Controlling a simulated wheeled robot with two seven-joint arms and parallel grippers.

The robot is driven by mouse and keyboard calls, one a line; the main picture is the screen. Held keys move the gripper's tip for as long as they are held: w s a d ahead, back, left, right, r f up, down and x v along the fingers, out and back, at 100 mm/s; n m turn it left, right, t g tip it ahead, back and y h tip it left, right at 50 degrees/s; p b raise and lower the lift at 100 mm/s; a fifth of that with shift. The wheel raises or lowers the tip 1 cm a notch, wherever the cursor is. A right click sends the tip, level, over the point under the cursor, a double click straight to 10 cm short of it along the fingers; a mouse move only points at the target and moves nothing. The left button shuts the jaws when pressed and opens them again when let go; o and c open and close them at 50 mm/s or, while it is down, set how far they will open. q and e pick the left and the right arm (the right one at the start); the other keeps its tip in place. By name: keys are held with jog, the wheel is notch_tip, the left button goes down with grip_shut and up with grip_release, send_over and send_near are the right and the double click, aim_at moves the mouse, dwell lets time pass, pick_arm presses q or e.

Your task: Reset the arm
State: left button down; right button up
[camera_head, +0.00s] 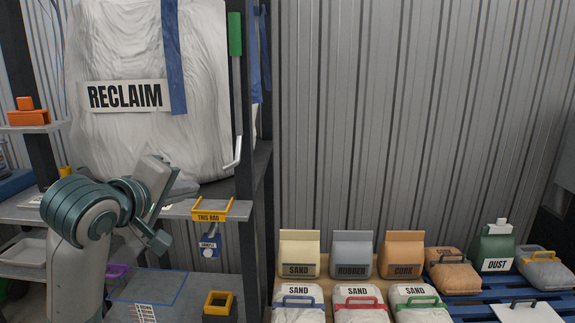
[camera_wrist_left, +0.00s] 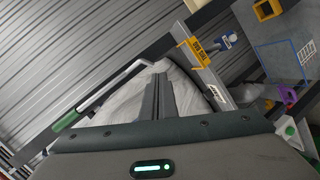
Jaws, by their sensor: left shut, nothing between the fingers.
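My left arm comes in from the left in the head view, bent, with its gripper (camera_head: 184,190) raised in front of the shelf below the big white RECLAIM bag (camera_head: 120,130). In the left wrist view the two dark fingers of the left gripper (camera_wrist_left: 158,95) lie together, shut with nothing between them. The white bag also shows behind the fingers in the wrist view (camera_wrist_left: 122,103). My right gripper is in neither view.
A shelf rail carries a yellow THIS BAG bracket (camera_head: 210,217) and a blue tag (camera_head: 210,244) below it. SAND, RUBBER (camera_head: 352,256) and other bags stand at right, with a green DUST jug (camera_head: 494,248).

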pick_arm(q)
jog(key=s+f+m+g, duration=0.2)
jog(key=s+f, duration=0.2)
jog(key=f, duration=0.8)
jog(key=s+f+m+g+y, duration=0.15)
jog(key=s+f, duration=0.25)
jog(key=f, duration=0.7)
jog(key=s+f+m+g, duration=0.2)
jog(key=s+f, duration=0.2)
jog(key=f, duration=0.8)
jog(key=s+a+f+m+g+y, duration=0.1)
jog(key=s+f+m+g, duration=0.1)
jog(key=s+f, duration=0.55)
jog(key=s+a+f+m+g, duration=0.15)
jog(key=s+f, duration=0.35)
jog(key=s, duration=0.6)
jog(key=s+f+m+g+y, duration=0.1)
jog(key=s+f+m, duration=0.2)
jog(key=s+f, duration=0.45)
notch_tip(320, 180, down, 21)
jog(key=w+d, duration=0.2)
jog(key=s+f, duration=0.5)
jog(key=f, duration=0.4)
jog(key=s+f+h, duration=0.1)
jog(key=s+f, duration=0.3)
jog(key=f, duration=0.5)
jog(key=shift+s+f+m+t, duration=0.25)
jog(key=shift+s+m+t, duration=0.15)
